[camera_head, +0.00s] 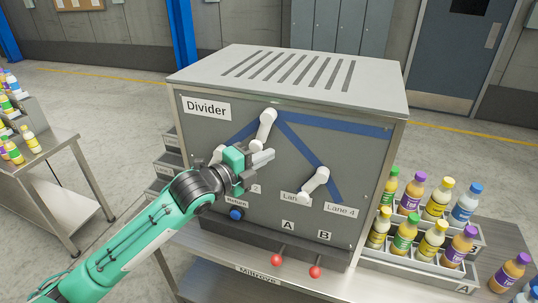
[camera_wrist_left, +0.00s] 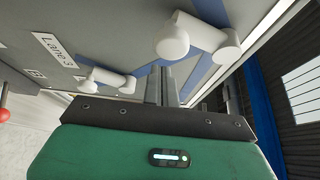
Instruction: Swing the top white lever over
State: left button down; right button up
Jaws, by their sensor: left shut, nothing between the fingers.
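The top white lever (camera_head: 265,128) is mounted on the grey front panel of the Divider box. It leans, its upper end slightly right of its lower end. My left gripper (camera_head: 263,158) is shut and empty, just below this lever's lower end; I cannot tell whether they touch. In the left wrist view the shut fingers (camera_wrist_left: 160,86) point at the panel, with a near white lever (camera_wrist_left: 200,38), likely the top one, beside them. A second white lever (camera_head: 315,182) sits lower right. A third (camera_head: 218,153) is partly hidden behind my gripper. My right gripper is out of view.
The Divider box (camera_head: 385,110) stands on a metal table. Blue strips (camera_head: 340,125) mark its panel. Red-knobbed levers (camera_head: 277,260) stick out below. Racks of bottles (camera_head: 440,205) stand right of the box. Another table with bottles (camera_head: 30,140) is at left.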

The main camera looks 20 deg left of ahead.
aim_at(258, 150)
pick_arm(q)
jog(key=a+m+g+y+p, duration=0.1)
jog(key=a+m+p, duration=0.1)
jog(key=a+p, duration=0.1)
jog(key=shift+r+m, duration=0.15)
jog(key=shift+m, duration=0.25)
jog(key=shift+a, duration=0.15)
dwell(0.6)
